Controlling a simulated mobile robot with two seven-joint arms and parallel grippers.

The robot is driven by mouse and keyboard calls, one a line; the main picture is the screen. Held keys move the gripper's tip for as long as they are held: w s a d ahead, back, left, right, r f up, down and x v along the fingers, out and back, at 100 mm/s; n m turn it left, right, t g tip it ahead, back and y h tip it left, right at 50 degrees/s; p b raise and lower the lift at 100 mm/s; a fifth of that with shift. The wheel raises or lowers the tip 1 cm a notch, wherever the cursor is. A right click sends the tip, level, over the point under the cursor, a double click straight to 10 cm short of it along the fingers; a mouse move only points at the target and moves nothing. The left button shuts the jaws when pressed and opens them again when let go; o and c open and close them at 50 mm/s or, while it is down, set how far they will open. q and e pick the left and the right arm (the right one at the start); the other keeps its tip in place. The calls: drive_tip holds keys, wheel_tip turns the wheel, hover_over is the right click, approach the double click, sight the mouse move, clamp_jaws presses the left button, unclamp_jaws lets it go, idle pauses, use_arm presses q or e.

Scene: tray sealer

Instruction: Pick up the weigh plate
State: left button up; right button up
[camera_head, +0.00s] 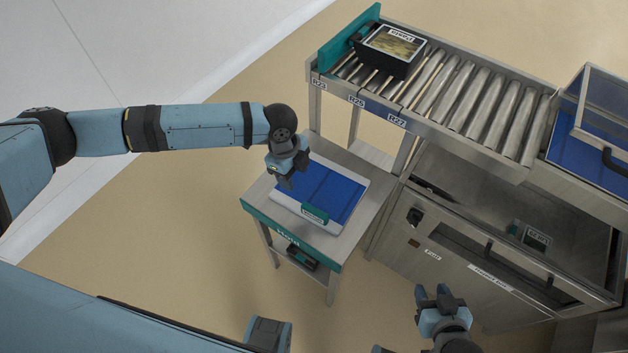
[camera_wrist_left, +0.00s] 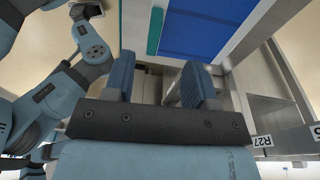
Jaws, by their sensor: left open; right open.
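A flat blue plate (camera_head: 338,190) lies in a white frame or base (camera_head: 290,211) on a small metal stand. I take the blue plate to be the weigh plate, though I cannot read a label naming it. My left gripper (camera_head: 284,181) is open and empty, above the plate's back left part; how high is unclear. In the left wrist view its two fingers (camera_wrist_left: 159,82) stand apart, with the blue plate (camera_wrist_left: 205,25) beyond them. My right gripper (camera_head: 433,292) is open and empty at the lower right, away from the stand.
A roller conveyor (camera_head: 470,97) stands behind on the right, carrying a black tray labelled Pasta (camera_head: 391,47). A steel cabinet with handles (camera_head: 480,240) stands right of the stand. A clear-lidded box with a blue bottom (camera_head: 597,130) is at the far right. Floor left of the stand is clear.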

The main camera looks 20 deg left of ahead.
sight(303, 204)
use_arm(q)
drive_tip(key=d+f, duration=0.1)
drive_tip(key=f, duration=0.7)
drive_tip(key=s+d+f, duration=0.1)
drive_tip(key=f, duration=0.3)
drive_tip(key=shift+s+d+f, duration=0.1)
drive_tip(key=shift+d+f, duration=0.2)
drive_tip(key=shift+f, duration=0.1)
clamp_jaws()
drive_tip(key=shift+r, duration=0.1)
